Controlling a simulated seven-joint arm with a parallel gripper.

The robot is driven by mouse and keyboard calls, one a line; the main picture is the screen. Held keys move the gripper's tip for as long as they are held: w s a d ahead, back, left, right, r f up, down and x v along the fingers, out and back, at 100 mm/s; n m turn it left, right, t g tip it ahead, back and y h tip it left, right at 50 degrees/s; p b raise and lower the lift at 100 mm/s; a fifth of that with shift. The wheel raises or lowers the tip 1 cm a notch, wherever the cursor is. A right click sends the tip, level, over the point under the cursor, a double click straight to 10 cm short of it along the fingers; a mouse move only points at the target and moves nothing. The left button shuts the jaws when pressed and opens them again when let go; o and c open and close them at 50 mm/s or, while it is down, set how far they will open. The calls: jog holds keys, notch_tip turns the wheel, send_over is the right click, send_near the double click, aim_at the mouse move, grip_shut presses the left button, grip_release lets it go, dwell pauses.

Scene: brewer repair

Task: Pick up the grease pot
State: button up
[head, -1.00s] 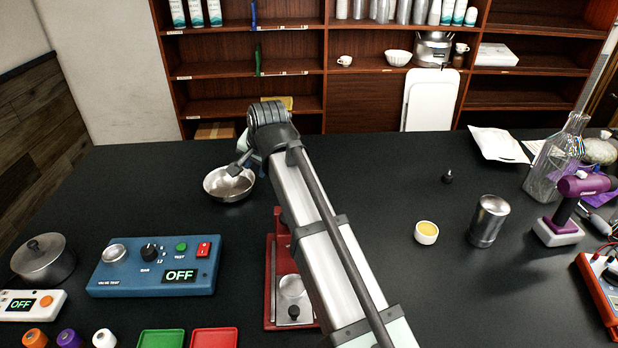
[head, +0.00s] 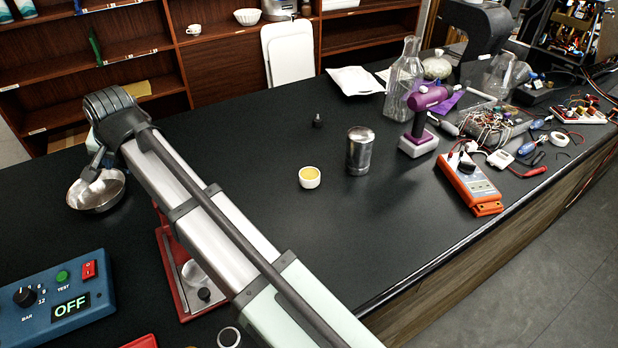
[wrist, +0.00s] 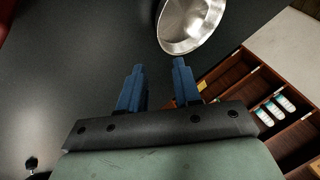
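The grease pot is most likely the small white pot (head: 309,177) with yellow contents, upright on the black bench near the middle of the head view. In the wrist view my gripper (wrist: 158,75) has two blue fingers standing apart with nothing between them. In the head view my gripper is mostly hidden behind my arm, at the left near the metal bowl (head: 97,190), well away from the pot. The bowl also shows beyond the fingers in the wrist view (wrist: 190,25).
A metal cylinder (head: 360,150) stands just right of the pot, and a small black piece (head: 317,121) behind it. A purple tool (head: 422,115), a glass bottle (head: 403,75) and an orange meter (head: 470,182) are farther right. A red stand (head: 172,265) is partly behind my arm.

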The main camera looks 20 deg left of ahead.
jog(key=shift+o, duration=0.5)
jog(key=o, duration=0.9)
jog(key=shift+o, duration=0.2)
